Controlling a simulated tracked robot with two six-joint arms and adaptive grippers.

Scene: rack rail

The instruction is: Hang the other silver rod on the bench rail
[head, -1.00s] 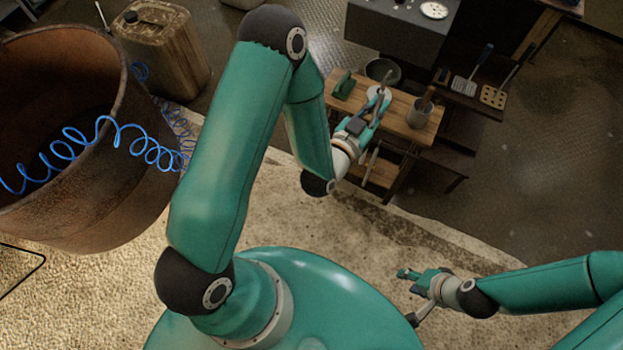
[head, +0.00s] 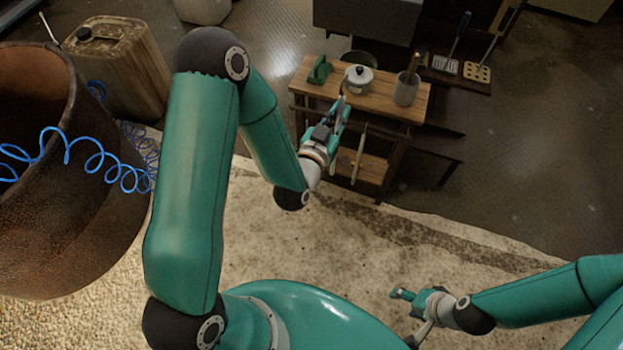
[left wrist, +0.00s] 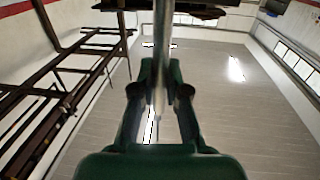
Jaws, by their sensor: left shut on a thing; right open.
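My left gripper (head: 338,114) is shut on a silver rod (head: 341,96) at the front left of the wooden bench (head: 378,108). The held rod stands up between the two fingers in the left wrist view (left wrist: 163,60). Another silver rod (head: 358,157) hangs at the bench's front, just right of my left gripper. My right gripper (head: 409,316) is open and empty, low over the pale floor, well away from the bench.
On the bench top stand a green object (head: 319,70), a lidded pot (head: 358,79) and a grey utensil cup (head: 406,90). A dark side shelf (head: 455,82) holds spatulas. A rusty drum (head: 60,220) with blue coiled hose stands left. The pale floor before the bench is clear.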

